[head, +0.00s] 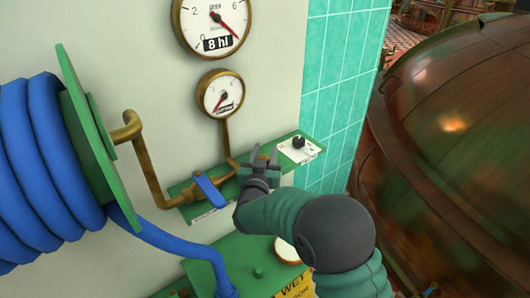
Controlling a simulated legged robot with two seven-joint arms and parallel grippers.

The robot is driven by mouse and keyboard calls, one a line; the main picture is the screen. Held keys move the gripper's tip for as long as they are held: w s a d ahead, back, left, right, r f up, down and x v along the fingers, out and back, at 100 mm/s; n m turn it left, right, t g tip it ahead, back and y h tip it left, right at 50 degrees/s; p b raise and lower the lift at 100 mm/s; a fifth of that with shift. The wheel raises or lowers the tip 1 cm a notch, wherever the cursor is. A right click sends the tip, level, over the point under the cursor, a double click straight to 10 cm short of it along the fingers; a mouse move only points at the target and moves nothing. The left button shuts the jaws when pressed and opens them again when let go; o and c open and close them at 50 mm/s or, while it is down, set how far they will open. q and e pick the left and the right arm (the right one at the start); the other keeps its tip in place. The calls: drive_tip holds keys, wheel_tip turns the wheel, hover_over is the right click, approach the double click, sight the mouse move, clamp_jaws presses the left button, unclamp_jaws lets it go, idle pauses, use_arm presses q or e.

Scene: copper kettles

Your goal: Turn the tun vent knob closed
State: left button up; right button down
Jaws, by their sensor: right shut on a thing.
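My right gripper (262,160) is at the green panel (183,190) on the wall, with its fingers closed around a small part there. The fingers hide most of that part, so I cannot tell its shape or how far it is turned. A black knob (298,142) on a white label plate (305,152) sits on the panel's right end, up and to the right of my fingers and apart from them. Which of these is the tun vent knob I cannot read from the labels. My left gripper is out of view.
A blue lever (210,190) on a brass pipe (152,180) is close left of my gripper. Two gauges (213,25) (221,94) hang above. A blue hose reel (45,160) fills the left. A large copper vessel (460,120) stands at right.

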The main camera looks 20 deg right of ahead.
drive_tip(key=c, duration=0.9)
unclamp_jaws()
drive_tip(key=shift+a, duration=0.1)
drive_tip(key=v, duration=1.6)
drive_tip(key=shift+s+a+p, duration=0.25)
drive_tip(key=shift+s+p, duration=0.1)
drive_tip(key=shift+p, duration=0.05)
drive_tip(key=shift+f, duration=0.1)
